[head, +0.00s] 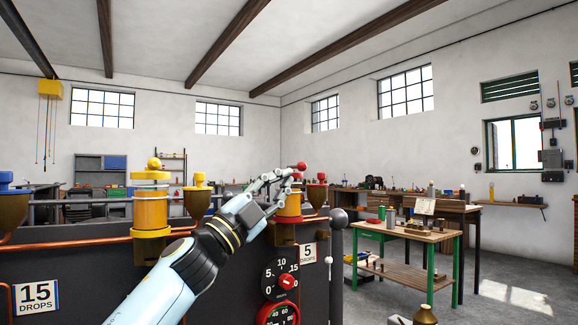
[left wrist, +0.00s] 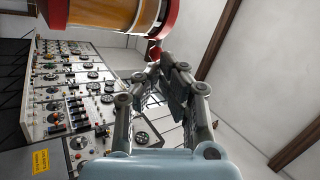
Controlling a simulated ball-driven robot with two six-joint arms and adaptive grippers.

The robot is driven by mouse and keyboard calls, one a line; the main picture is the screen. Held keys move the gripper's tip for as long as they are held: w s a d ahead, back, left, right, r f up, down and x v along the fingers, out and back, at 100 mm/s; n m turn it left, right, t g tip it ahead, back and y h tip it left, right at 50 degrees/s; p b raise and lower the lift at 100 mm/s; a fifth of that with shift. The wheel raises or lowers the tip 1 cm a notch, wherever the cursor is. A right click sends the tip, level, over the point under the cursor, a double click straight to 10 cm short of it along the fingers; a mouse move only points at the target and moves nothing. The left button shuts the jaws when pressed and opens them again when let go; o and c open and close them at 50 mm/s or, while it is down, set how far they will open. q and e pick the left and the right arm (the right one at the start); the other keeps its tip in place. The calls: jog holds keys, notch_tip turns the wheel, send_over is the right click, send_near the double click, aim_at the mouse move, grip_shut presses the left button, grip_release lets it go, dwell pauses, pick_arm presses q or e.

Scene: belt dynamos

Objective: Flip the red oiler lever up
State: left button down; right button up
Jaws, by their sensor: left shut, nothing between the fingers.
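The red oiler (head: 288,210), an amber glass cylinder with red trim, stands on the dark machine behind my left gripper (head: 291,176). Its red lever knob (head: 301,166) shows just above the fingertips; the lever's stem and tilt are hidden by the fingers. In the left wrist view the oiler's amber body (left wrist: 110,14) and red rim fill the top, and a small red knob (left wrist: 155,53) lies just beyond the fingertips (left wrist: 160,66). My left gripper is shut and empty, close to the knob; contact cannot be told. My right gripper is not in view.
A yellow oiler (head: 151,205) stands to the left, with a yellow-topped cup (head: 198,195) between. A red-topped cup (head: 317,192) is close on the right. A copper pipe (head: 80,233) runs along the machine. A green-legged table (head: 415,233) stands at right.

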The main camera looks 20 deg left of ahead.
aim_at(296, 167)
pick_arm(q)
jog(key=shift+x, duration=1.4)
